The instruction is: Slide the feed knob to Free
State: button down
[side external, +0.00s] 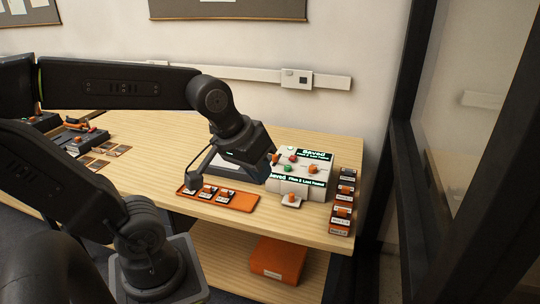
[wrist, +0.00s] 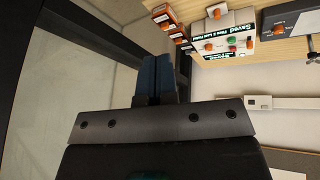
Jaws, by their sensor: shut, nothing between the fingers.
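A white control box (side external: 288,186) with green "Saved" labels stands at the right end of the wooden table. It carries a red knob (side external: 293,157), a green knob (side external: 288,168) and orange knobs, one at its right (side external: 313,169). Another orange knob (side external: 291,198) sits on a small plate at its front. I cannot read which is the feed knob or where Free is marked. The box also shows in the wrist view (wrist: 222,28), upper right. My gripper (wrist: 160,58) is shut and empty, apart from the box in that view. Its fingertips are unclear in the side view.
Several orange-fronted boxes (side external: 343,203) line the table's right edge. An orange tray (side external: 240,203) with dark pieces lies left of the control box. A grey device (side external: 237,166) stands behind my wrist. A dark frame (side external: 398,160) rises at right.

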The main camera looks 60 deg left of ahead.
aim_at(275, 159)
jog(key=w+a+f+n, duration=0.2)
jog(key=w+a+n, duration=0.85)
jog(key=n, duration=0.65)
jog(key=a+f+n, duration=0.3)
jog(key=a+n, duration=0.6)
jog(key=a+f+n+g+y, duration=0.1)
jog(key=a+f+n, duration=0.3)
jog(key=a+n, duration=0.5)
jog(key=shift+a, duration=0.55)
jog(key=shift+s, duration=0.1)
jog(key=shift+w+a+f, duration=0.4)
jog(key=shift+w+f, duration=0.85)
jog(key=shift+f, duration=0.3)
jog(key=shift+w+a+f, duration=0.35)
jog(key=shift+w+f, duration=0.85)
jog(key=shift+f, duration=0.4)
jog(key=shift+w+a+f, duration=0.4)
jog(key=shift+w+f, duration=0.85)
jog(key=shift+f, duration=0.3)
